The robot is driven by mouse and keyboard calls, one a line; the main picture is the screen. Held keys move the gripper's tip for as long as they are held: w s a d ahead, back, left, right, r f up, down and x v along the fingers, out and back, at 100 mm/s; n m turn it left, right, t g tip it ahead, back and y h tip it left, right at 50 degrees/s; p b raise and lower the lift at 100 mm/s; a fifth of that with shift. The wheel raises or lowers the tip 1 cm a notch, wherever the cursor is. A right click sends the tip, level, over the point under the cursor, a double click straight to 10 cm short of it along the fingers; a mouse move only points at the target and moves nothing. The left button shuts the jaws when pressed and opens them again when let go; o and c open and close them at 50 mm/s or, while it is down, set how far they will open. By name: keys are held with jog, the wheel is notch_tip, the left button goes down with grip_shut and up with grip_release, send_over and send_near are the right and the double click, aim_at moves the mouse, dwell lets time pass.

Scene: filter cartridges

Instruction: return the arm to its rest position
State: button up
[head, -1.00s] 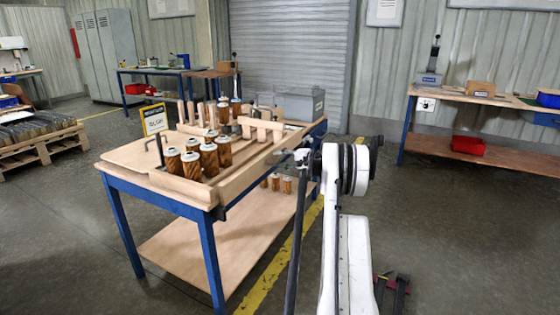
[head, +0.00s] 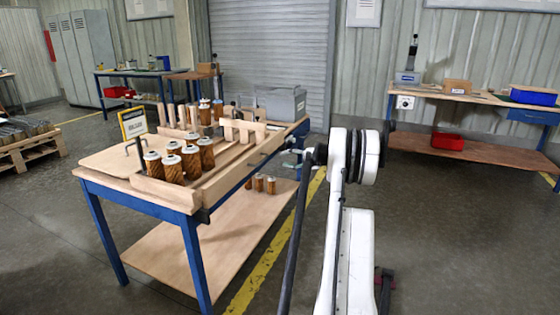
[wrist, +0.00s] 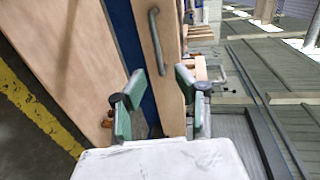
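My arm, white with black joints, stands right of the workbench (head: 228,268) in the head view. My gripper (wrist: 160,104) shows two green-padded fingers set apart in the wrist view, with nothing held between them. In the head view my gripper (head: 292,156) is small and partly hidden near the bench's right side. Several brown filter cartridges (head: 190,162) with pale tops stand in the wooden tray (head: 222,182) on the bench. In the wrist view, a wooden board with a grey handle (wrist: 157,42) lies beyond the fingers.
Another bench (head: 475,145) with a red bin (head: 446,141) is at the back right. The floor between is clear.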

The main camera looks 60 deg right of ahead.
dwell(0.7)
